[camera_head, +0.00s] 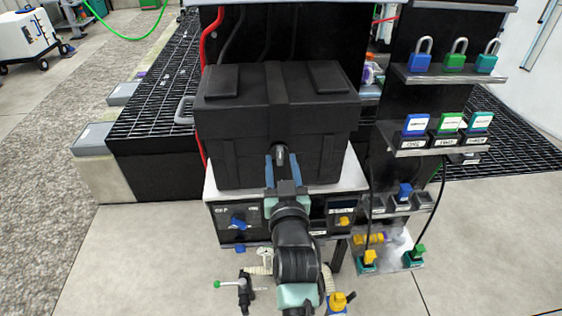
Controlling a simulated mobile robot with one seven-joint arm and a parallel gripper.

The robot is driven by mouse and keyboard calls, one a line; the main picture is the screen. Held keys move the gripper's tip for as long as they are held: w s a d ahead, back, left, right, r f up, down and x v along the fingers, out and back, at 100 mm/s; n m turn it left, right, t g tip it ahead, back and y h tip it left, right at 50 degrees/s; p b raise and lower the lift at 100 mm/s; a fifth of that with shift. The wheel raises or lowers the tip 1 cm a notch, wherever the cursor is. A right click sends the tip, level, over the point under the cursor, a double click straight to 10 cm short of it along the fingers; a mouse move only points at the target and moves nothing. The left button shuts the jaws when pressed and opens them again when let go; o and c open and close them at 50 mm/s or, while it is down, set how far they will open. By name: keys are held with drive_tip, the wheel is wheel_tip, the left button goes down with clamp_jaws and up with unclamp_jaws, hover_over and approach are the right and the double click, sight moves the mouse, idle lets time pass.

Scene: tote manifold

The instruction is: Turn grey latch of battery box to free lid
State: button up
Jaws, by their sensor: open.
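The black battery box (236,150) stands on a light shelf in the middle of the head view, and its black lid (240,88) lies closed on top. The small grey latch (280,154) sits on the middle of the box's front, below a dark strap. My gripper (282,163) is in front of the box, its two blue fingers open, one to each side of the latch in the picture. I cannot tell whether a finger touches it. My wrist and arm hide part of the shelf front below.
A panel with a blue knob (239,222) is below the box. A rack on the right holds several padlocks, including a green one (456,60). Red cable (204,60) runs up the left. Black grating (160,95) lies behind left. Floor at lower left is clear.

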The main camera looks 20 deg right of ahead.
drive_tip(key=shift+w+d, duration=0.1)
drive_tip(key=shift+w, duration=0.35)
clamp_jaws()
